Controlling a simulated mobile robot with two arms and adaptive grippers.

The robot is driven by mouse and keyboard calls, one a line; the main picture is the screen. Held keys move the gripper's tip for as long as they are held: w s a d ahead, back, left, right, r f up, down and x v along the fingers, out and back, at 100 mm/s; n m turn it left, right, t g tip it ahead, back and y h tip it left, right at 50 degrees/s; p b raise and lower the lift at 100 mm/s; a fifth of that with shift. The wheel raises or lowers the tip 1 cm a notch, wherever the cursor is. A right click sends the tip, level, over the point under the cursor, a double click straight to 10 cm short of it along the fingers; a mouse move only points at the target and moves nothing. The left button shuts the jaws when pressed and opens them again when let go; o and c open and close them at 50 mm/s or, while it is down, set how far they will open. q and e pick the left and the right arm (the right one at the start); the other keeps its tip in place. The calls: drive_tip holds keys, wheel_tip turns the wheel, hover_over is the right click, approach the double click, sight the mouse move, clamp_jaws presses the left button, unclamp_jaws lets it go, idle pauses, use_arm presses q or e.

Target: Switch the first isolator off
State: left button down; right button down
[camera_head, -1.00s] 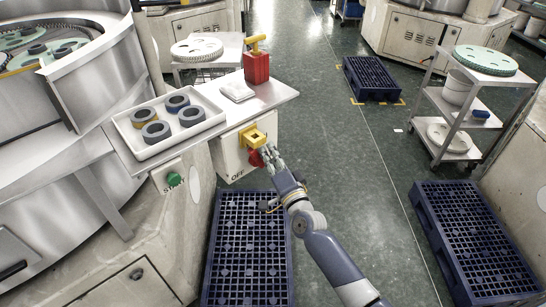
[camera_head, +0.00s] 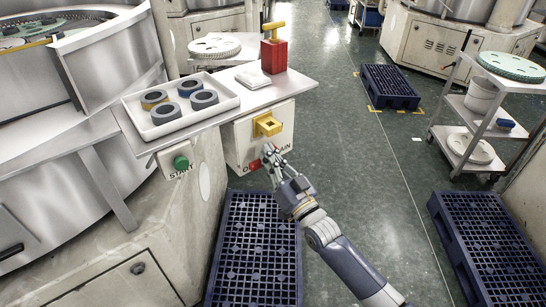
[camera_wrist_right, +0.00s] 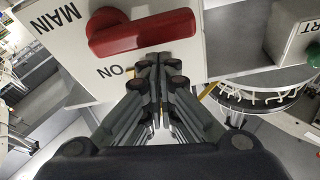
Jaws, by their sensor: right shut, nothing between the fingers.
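The isolator is a white box (camera_head: 233,150) under the right end of the steel shelf, with a yellow bracket (camera_head: 267,124) on its front. Its red handle (camera_head: 254,164) is partly hidden behind my right gripper (camera_head: 275,155). In the right wrist view the red handle (camera_wrist_right: 140,34) lies roughly crosswise in the picture, on the box face (camera_wrist_right: 62,50) with upside-down MAIN and ON labels. My right gripper (camera_wrist_right: 160,61) is shut and empty, its fingertips at the handle's lower edge in that view. I cannot tell whether they touch. My left gripper is not in view.
A green START button (camera_head: 181,162) sits left of the isolator. The shelf holds a white tray (camera_head: 150,130) of rings and a red container (camera_head: 273,56). A blue pallet (camera_head: 254,262) lies below; open floor (camera_head: 360,190) is to the right.

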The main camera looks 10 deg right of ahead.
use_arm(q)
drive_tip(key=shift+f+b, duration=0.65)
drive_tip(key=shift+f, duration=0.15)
use_arm(e)
drive_tip(key=shift+s+a+f+n+g+y, duration=0.1)
drive_tip(key=shift+a+f+n+y, duration=0.15)
drive_tip(key=shift+n, duration=0.4)
drive_tip(key=shift+f+n+g+y, duration=0.15)
drive_tip(key=shift+n+y, duration=0.2)
drive_tip(key=shift+n, duration=0.25)
drive_tip(key=shift+s+a+f+n+g+y, duration=0.1)
drive_tip(key=shift+a+f+n+y, duration=0.15)
drive_tip(key=shift+n, duration=0.4)
drive_tip(key=shift+d+y, duration=0.1)
drive_tip(key=shift+y, duration=0.15)
